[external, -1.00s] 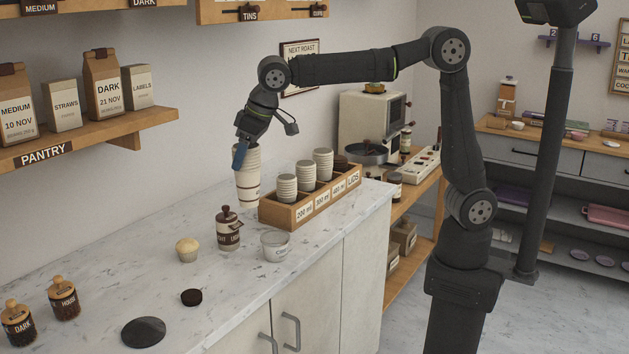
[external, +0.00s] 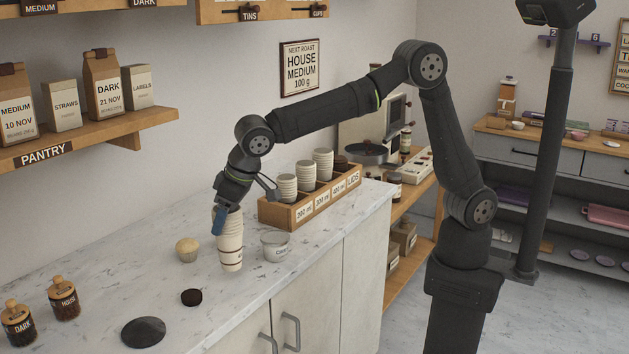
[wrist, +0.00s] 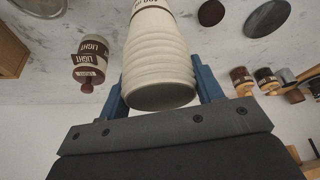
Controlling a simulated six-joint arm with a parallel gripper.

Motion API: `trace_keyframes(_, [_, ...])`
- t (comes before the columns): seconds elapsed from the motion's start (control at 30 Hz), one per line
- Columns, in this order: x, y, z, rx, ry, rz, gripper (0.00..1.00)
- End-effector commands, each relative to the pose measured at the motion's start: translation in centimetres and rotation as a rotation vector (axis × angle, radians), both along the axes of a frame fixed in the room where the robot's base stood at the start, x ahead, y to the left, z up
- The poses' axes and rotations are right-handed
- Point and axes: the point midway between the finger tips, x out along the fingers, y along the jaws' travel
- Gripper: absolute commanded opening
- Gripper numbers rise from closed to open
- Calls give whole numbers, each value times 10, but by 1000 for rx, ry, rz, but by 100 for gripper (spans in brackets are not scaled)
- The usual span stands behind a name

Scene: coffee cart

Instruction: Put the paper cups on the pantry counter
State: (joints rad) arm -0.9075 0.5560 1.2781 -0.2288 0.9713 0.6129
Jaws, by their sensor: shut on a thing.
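The paper cups (external: 230,248) are a tall cream nested stack with a brown band, held roughly upright at or just above the marble counter (external: 200,305). I cannot tell whether their base touches it. My gripper (external: 222,220) is shut on the upper part of the stack. In the wrist view, blue fingers (wrist: 162,90) stand on either side of the stack (wrist: 160,50), which bears a brown label partly cut off by the frame. The stack hides the LIGHT jar in the external view, but the jar (wrist: 90,62) shows in the wrist view.
A wooden organiser (external: 312,208) with more cup stacks stands behind to the right. A dark lid (external: 191,297) and black disc (external: 143,332) lie in front. The PANTRY shelf (external: 90,140) overhangs the left.

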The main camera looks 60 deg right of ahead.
Motion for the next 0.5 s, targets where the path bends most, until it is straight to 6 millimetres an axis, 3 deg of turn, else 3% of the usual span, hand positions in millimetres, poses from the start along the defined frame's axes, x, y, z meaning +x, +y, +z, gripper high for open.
trace_keyframes(0.2, [0, -1, -32, -1, 2, 0, 21])
trace_keyframes(0.5, [0, -1, -35, 1, 0, 0, 21])
